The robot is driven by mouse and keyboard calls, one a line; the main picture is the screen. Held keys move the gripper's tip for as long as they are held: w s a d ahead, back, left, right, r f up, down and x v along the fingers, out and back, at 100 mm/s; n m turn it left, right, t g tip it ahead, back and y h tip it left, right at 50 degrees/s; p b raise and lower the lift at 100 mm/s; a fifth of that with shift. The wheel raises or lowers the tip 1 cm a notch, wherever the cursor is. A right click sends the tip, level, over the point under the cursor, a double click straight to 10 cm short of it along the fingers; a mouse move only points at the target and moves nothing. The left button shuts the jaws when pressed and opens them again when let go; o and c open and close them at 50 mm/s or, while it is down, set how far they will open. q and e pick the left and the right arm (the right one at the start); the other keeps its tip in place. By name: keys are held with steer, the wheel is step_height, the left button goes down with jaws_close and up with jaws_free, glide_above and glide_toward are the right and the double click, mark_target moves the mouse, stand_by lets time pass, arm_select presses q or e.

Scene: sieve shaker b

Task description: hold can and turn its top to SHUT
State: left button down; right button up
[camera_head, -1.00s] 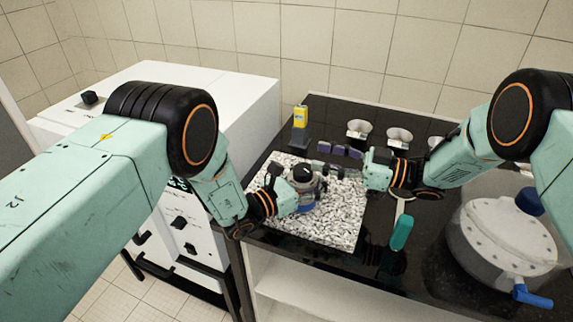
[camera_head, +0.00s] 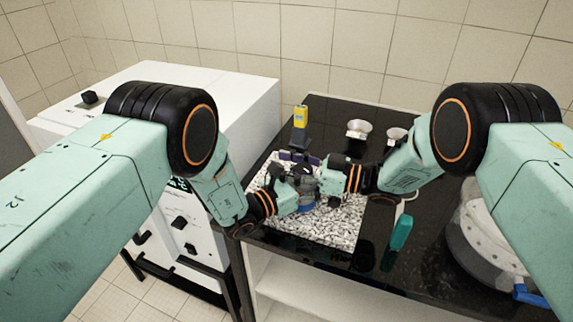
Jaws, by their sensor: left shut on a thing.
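The can (camera_head: 307,188) is a small grey, bluish vessel standing on the speckled slab (camera_head: 335,228) in the middle of the head view. It is largely hidden between my two grippers. My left gripper (camera_head: 299,194) comes in from the left and is shut on the can at its body. My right gripper (camera_head: 311,175) comes in from the right, with its fingers close to the can's upper part. I cannot tell whether they touch it or how far they are open. The can's top and any marking on it are not readable.
A yellow-and-dark device (camera_head: 300,118) stands behind the slab. White bowls (camera_head: 359,128) sit at the back of the black worktop. A teal-handled tool (camera_head: 400,232) lies right of the slab. A large grey lidded vessel (camera_head: 470,240) stands at right, partly behind my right arm. A white cabinet (camera_head: 200,90) is at left.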

steer(key=shift+c, duration=0.3)
jaws_close()
steer(key=shift+w, duration=0.1)
